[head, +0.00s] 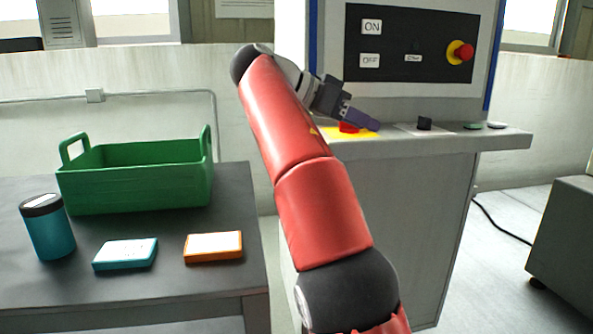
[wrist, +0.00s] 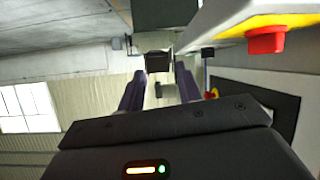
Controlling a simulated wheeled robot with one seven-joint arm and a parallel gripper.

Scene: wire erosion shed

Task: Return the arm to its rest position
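My red arm reaches up and forward from the bottom of the head view. My gripper (head: 364,119), with dark purple fingers, is in front of the machine's control ledge (head: 450,142) and looks close to the red button (head: 348,128) on its yellow plate. In the wrist view my gripper's (wrist: 159,82) two fingers stand apart with nothing between them. The red button (wrist: 266,40) also shows there at upper right, clear of the fingers.
The machine's panel (head: 410,50) has ON and OFF labels and a red knob (head: 460,52). At left a dark table (head: 190,285) bears a green crate (head: 140,185), a teal jar (head: 48,230), a blue box (head: 125,253) and an orange box (head: 213,246). A grey cabinet (head: 565,240) stands right.

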